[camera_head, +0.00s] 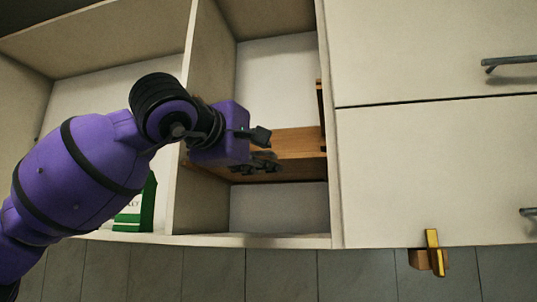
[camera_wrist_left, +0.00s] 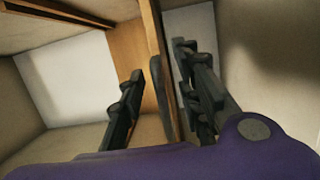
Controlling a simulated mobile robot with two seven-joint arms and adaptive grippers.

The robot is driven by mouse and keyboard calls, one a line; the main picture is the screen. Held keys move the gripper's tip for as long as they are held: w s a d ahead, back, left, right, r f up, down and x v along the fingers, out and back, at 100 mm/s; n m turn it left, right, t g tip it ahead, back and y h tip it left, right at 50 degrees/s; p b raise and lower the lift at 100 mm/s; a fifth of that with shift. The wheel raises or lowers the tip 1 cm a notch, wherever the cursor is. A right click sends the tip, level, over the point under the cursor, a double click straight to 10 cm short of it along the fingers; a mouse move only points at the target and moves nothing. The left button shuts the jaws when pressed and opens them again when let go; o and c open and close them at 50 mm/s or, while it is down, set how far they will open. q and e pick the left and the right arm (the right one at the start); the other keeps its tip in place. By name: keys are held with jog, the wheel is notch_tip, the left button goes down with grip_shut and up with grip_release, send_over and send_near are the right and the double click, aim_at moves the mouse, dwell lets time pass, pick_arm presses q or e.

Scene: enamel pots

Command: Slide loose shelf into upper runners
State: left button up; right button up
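The loose shelf (camera_head: 300,141) is a brown wooden board in the middle cabinet compartment, with its front edge facing me. A short wooden strip (camera_head: 319,98), perhaps a runner, shows on the compartment's right wall above the shelf. My left gripper (camera_head: 262,149) is at the shelf's front, left of its middle. In the left wrist view its two dark fingers (camera_wrist_left: 167,58) stand apart on either side of the shelf's edge (camera_wrist_left: 158,85), and the gripper looks open. Any finger contact is unclear. My right gripper is not in view.
The compartment's left divider (camera_head: 205,60) stands close beside my left wrist. A green and white box (camera_head: 135,210) stands in the left compartment. Closed doors (camera_head: 430,175) with dark handles are on the right. A wood and yellow object (camera_head: 430,255) shows below them.

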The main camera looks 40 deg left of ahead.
aim_at(265, 158)
pick_arm(q)
jog(key=x, duration=0.4)
jog(key=shift+w+a, duration=0.2)
jog(key=shift+x, duration=0.85)
jog(key=shift+d, duration=0.1)
grip_shut()
